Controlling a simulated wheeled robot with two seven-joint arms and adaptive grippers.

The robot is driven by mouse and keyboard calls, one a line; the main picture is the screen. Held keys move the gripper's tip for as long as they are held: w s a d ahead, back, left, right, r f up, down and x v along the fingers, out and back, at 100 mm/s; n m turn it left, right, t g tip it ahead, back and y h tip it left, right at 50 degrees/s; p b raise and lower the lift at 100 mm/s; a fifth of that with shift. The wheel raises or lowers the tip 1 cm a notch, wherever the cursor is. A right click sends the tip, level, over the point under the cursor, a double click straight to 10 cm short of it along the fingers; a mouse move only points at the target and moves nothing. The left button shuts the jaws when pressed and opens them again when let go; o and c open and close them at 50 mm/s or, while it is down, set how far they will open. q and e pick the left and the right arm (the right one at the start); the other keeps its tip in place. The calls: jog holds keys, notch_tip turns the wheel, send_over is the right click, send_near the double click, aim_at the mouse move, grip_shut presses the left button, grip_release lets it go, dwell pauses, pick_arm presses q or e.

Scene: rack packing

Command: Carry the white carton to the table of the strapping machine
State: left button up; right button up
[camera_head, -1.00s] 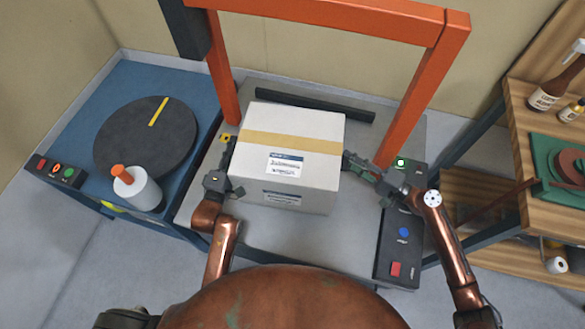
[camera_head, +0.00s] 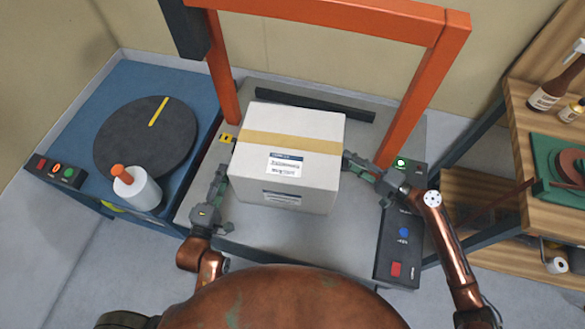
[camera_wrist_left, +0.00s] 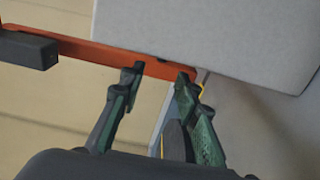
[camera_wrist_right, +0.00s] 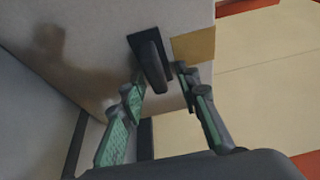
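The white carton (camera_head: 265,185) with a tan tape band and labels sits upright on the grey table of the strapping machine (camera_head: 255,240), in front of its orange arch (camera_head: 417,90). My left gripper (camera_head: 222,170) is beside the carton's left side; in the left wrist view its fingers (camera_wrist_left: 162,80) are apart and empty, with the carton (camera_wrist_left: 220,35) beyond them. My right gripper (camera_head: 348,160) is at the carton's right side. In the right wrist view its fingers (camera_wrist_right: 158,82) are apart, close to a dark handle (camera_wrist_right: 152,62) on the carton; whether they touch it is unclear.
A blue wrapping station with a dark turntable (camera_head: 125,150) and a white film roll (camera_head: 140,190) stands at left. The machine's button panel (camera_head: 393,250) is at right. A wooden bench (camera_head: 545,130) with bottles and a green mat is at far right.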

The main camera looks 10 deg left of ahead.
jog(key=v, duration=1.2)
dwell(0.3)
